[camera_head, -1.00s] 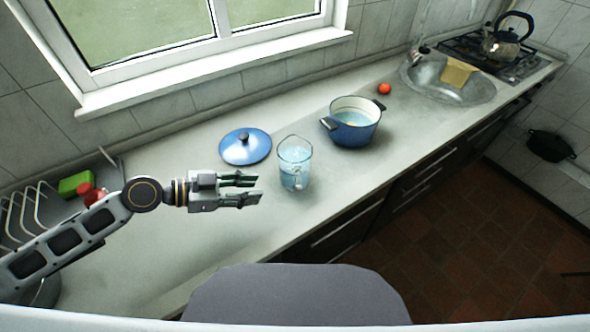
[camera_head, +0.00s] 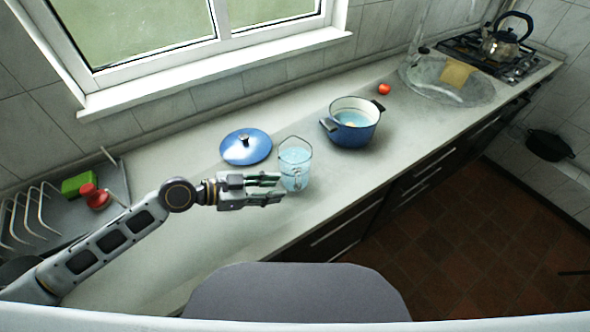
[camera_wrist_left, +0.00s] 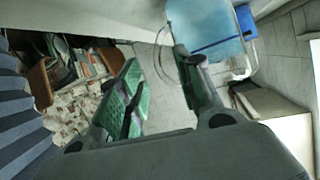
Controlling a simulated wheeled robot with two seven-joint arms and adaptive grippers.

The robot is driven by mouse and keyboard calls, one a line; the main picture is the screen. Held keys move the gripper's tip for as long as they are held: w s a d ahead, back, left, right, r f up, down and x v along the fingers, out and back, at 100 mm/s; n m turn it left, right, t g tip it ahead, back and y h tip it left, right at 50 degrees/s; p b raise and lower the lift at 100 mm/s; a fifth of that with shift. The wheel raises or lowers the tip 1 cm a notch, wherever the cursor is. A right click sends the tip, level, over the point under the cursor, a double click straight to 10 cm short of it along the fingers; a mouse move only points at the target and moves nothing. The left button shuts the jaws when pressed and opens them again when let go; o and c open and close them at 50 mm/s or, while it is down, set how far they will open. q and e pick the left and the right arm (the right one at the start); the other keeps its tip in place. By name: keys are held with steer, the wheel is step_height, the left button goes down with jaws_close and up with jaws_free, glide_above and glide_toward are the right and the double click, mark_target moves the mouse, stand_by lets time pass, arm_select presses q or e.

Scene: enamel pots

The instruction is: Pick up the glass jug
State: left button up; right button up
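The glass jug (camera_head: 297,166), clear with light-blue contents, stands upright on the counter in the head view. My left gripper (camera_head: 281,188) is just left of the jug, its fingertips reaching the jug's near-left side. Whether they touch it I cannot tell. In the left wrist view the gripper (camera_wrist_left: 157,68) has its two fingers spread, with nothing held between them. The jug (camera_wrist_left: 212,32) shows there at the top, beyond the right finger, which partly covers it. My right gripper is not in view.
A blue lid (camera_head: 246,148) lies behind my left gripper. A blue pot (camera_head: 353,123) stands right of the jug, with a red tomato-like item (camera_head: 384,88) behind it. The sink (camera_head: 420,88) is farther right. Bare counter (camera_head: 225,235) lies in front of the gripper.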

mark_target(296, 172)
arm_select(q)
steer(key=d, duration=0.1)
steer(key=d+p, duration=0.1)
steer(key=d, duration=0.1)
steer(key=shift+w+d+f, duration=0.2)
steer(key=shift+w+f, duration=0.05)
steer(key=shift+w, duration=0.15)
steer(key=shift+w+d+f+p, duration=0.15)
steer(key=shift+d+f+p, duration=0.05)
steer(key=shift+d+p, duration=0.25)
steer(key=shift+w+d+f, duration=0.15)
steer(key=shift+d+f, duration=0.05)
steer(key=shift+d, duration=0.2)
steer(key=shift+d+f, duration=0.1)
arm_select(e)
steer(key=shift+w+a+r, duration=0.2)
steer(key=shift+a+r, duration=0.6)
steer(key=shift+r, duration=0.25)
arm_select(q)
steer(key=shift+c, duration=0.2)
jaws_close()
